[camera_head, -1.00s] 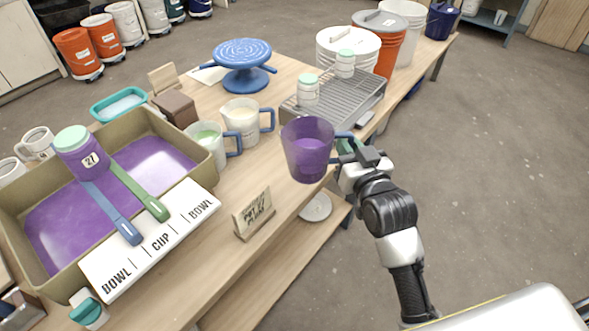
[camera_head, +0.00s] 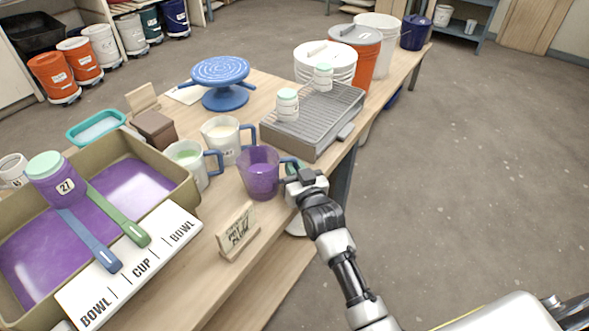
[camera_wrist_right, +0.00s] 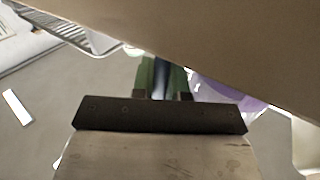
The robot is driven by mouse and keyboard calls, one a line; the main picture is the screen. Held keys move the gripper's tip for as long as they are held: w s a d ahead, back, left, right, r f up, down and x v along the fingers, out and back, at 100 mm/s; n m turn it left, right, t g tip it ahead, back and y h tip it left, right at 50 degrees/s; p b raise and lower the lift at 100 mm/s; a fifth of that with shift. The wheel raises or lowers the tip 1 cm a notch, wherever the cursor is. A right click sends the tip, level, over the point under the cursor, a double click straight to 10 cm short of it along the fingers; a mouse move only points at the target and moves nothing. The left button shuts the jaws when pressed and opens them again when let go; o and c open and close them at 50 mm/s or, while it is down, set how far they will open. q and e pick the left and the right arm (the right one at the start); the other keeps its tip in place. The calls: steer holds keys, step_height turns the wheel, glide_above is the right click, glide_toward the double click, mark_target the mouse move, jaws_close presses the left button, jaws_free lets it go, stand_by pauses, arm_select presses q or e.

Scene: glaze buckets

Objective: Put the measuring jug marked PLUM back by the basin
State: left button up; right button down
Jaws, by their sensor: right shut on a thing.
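A see-through purple measuring jug (camera_head: 258,175) is at the table's right edge, right of two other jugs, upright. My right gripper (camera_head: 294,174) is shut on its blue handle from the right. In the wrist view the handle (camera_wrist_right: 161,80) is between the green finger pads, and part of the purple jug (camera_wrist_right: 232,92) shows. I cannot tell whether the jug's base touches the table. The tan basin (camera_head: 183,188) with purple glaze stands at the left. A small sign (camera_head: 237,230) reading PLUM stands in front of the jug. My left gripper is not in view.
A jug with green liquid (camera_head: 188,165) and one with pale liquid (camera_head: 221,139) stand close left of the purple jug. A grey rack (camera_head: 315,120) with two small jars is behind it. A BOWL/CUP strip (camera_head: 130,265) lies along the basin. Bare tabletop surrounds the sign.

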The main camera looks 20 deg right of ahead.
steer(key=shift+r, duration=0.1)
steer(key=c, duration=1.1)
jaws_free()
steer(key=s, duration=1.2)
steer(key=shift+d, duration=0.4)
